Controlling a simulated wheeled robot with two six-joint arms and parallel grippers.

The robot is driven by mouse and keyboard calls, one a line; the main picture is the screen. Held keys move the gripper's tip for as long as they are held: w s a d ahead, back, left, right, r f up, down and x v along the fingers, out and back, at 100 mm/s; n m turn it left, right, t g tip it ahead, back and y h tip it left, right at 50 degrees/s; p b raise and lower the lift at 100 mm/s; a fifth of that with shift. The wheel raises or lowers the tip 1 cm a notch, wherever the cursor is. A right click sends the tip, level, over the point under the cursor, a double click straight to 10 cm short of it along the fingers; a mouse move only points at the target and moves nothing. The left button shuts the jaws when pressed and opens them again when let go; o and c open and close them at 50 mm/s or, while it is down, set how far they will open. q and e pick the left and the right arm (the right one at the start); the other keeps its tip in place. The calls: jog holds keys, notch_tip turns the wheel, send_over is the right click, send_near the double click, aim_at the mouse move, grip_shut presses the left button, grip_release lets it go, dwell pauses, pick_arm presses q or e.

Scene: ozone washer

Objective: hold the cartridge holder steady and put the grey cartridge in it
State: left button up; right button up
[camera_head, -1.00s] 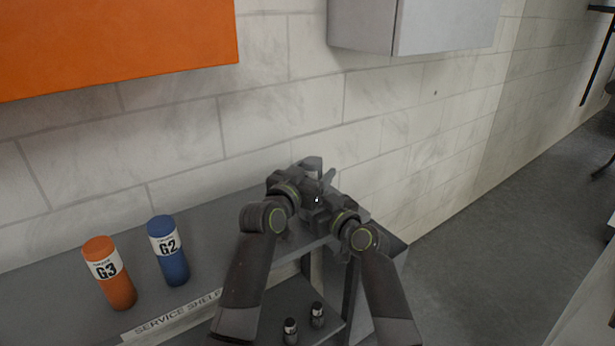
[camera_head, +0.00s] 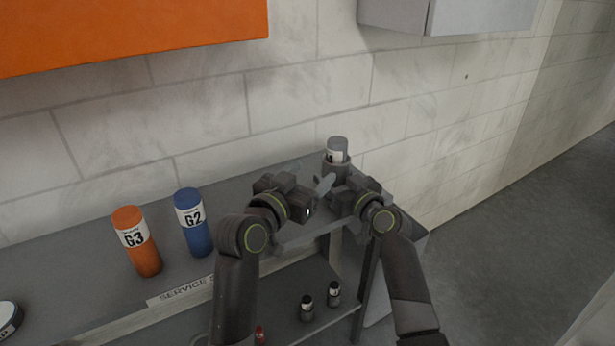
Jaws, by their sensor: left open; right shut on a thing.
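The grey cartridge (camera_head: 337,146), with a white label, stands upright at the back right of the shelf. Its lower part is inside the dark grey cartridge holder (camera_head: 335,169), with its cap and label showing above the rim. My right gripper (camera_head: 339,189) is at the front of the holder and shut on it; its fingertips are mostly hidden. My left gripper (camera_head: 321,190) is open and empty, just in front and left of the holder, apart from the cartridge. The holder's lower part is hidden by my grippers.
An orange G3 cartridge (camera_head: 136,241) and a blue G2 cartridge (camera_head: 194,223) stand on the grey shelf (camera_head: 95,265) at left. Two small dark bottles (camera_head: 320,301) stand on the lower shelf. A brick wall rises behind; an orange cabinet (camera_head: 130,30) hangs above.

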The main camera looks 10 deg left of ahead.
dwell(0.4)
jog(key=o, duration=1.1)
jog(key=shift+o, duration=0.2)
